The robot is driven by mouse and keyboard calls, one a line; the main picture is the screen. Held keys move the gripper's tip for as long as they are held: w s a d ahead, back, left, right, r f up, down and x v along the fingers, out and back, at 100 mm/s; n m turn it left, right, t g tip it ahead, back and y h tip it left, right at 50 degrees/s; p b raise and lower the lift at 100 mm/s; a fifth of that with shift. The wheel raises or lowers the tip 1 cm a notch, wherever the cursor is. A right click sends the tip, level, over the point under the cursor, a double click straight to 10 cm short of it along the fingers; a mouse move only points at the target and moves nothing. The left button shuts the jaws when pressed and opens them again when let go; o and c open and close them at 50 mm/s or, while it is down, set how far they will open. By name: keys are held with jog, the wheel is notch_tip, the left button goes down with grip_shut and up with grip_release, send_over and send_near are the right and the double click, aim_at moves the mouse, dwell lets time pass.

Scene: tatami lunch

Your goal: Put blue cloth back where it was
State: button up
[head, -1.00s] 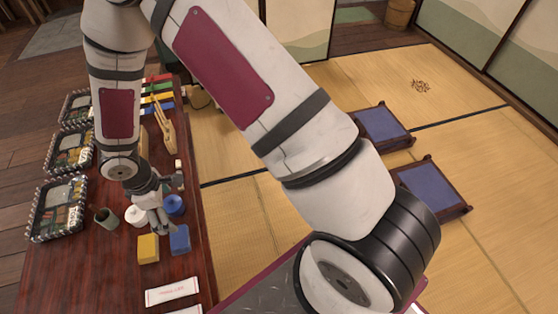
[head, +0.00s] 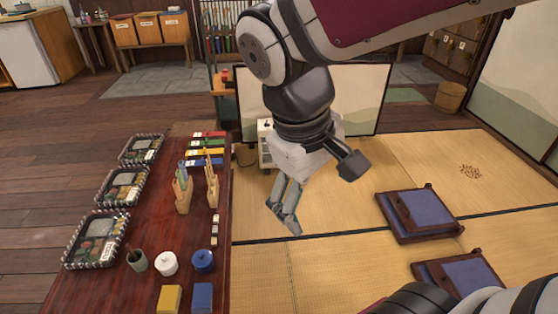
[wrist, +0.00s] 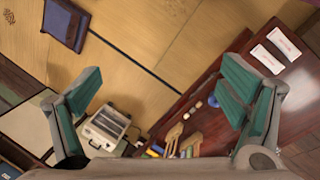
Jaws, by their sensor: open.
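A folded blue cloth (head: 203,296) lies on the dark red wooden table (head: 120,296) at the bottom of the head view. A yellow folded cloth (head: 170,298) lies just left of it. A blue lidded jar (head: 203,261) stands behind the blue cloth. My gripper (head: 285,218) is open and empty, raised over the tatami to the right of the table, apart from the cloth. In the wrist view both spread fingers of my gripper (wrist: 165,100) show with nothing between them. I cannot make out the blue cloth clearly in the wrist view.
The table also holds a white jar (head: 166,263), a green cup (head: 137,260), wooden holders (head: 183,190), coloured strips (head: 206,153) and lunch trays (head: 97,240). A heater-like box (head: 265,145) stands beyond. Blue cushions (head: 418,210) lie on the right; tatami (head: 340,215) between is clear.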

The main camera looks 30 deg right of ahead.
jog(key=s+a+r+m+y, duration=0.1)
jog(key=s+a+m+y, duration=0.1)
jog(key=s, duration=1)
jog(key=shift+r+y, duration=0.3)
jog(key=shift+y, duration=0.3)
notch_tip(320, 180, up, 29)
jog(key=t+p, duration=0.4)
jog(key=p, duration=2.3)
jog(key=shift+d+f, duration=0.2)
jog(key=shift+w, duration=0.1)
